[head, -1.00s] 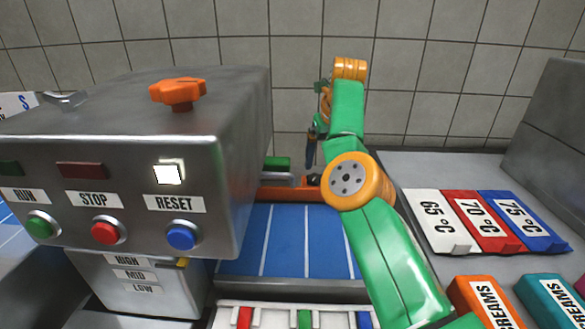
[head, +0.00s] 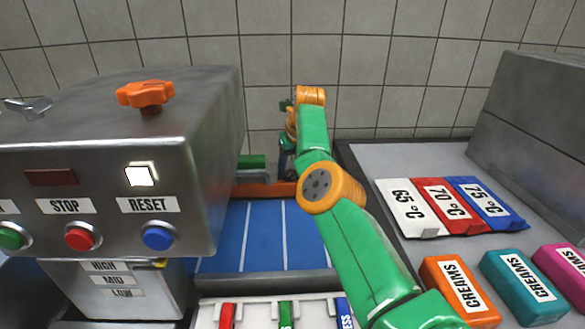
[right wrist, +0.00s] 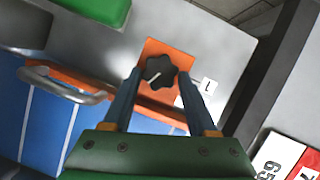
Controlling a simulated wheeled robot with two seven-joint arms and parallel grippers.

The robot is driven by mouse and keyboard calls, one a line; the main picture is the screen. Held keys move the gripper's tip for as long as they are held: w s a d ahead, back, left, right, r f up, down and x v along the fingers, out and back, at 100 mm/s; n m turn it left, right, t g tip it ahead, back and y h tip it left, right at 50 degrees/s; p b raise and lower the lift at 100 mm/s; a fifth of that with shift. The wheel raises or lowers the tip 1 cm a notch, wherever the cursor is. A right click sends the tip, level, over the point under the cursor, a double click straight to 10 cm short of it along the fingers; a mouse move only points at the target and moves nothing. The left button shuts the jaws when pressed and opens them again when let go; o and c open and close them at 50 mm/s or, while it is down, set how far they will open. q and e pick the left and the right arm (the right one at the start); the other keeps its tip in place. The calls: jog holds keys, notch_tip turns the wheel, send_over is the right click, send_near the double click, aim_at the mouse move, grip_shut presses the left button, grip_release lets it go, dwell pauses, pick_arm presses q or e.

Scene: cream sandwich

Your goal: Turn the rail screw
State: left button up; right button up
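The rail screw is a dark lobed knob (right wrist: 158,73) with a pale mark, on an orange plate in the right wrist view. The orange rail (head: 262,190) shows in the head view across the back of the blue belt; the knob there is hidden or too small to tell. My right gripper (right wrist: 160,76) has its two dark fingers apart, with the knob showing between the tips; I cannot tell if they touch it. In the head view the right gripper (head: 285,158) points down at the rail, partly behind my arm. My left gripper is not in view.
A steel machine (head: 200,185) with buttons and an orange top knob (head: 146,95) stands at left. The blue belt (head: 262,235) lies beside it. Temperature cards (head: 441,207) and several creams boxes (head: 458,288) lie right. A metal handle (right wrist: 65,88) is near the gripper.

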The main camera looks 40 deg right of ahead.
jog(key=shift+c, duration=1.1)
jog(key=shift+r+p, duration=0.15)
jog(key=shift+p, duration=0.2)
jog(key=n+p, duration=0.2)
jog(key=n+y+p, duration=0.1)
jog(key=p, duration=0.2)
jog(key=shift+s+d+r+n, duration=0.1)
jog(key=shift+d+r+n, duration=0.1)
jog(key=shift+r+n, duration=0.2)
jog(key=shift+f+y+p, duration=0.25)
jog(key=shift+y+p, duration=0.05)
jog(key=shift+p, duration=0.2)
jog(key=shift+f+n+t, duration=0.15)
jog(key=shift+n+t, duration=0.15)
jog(key=shift+f, duration=0.1)
jog(key=o, duration=1.4)
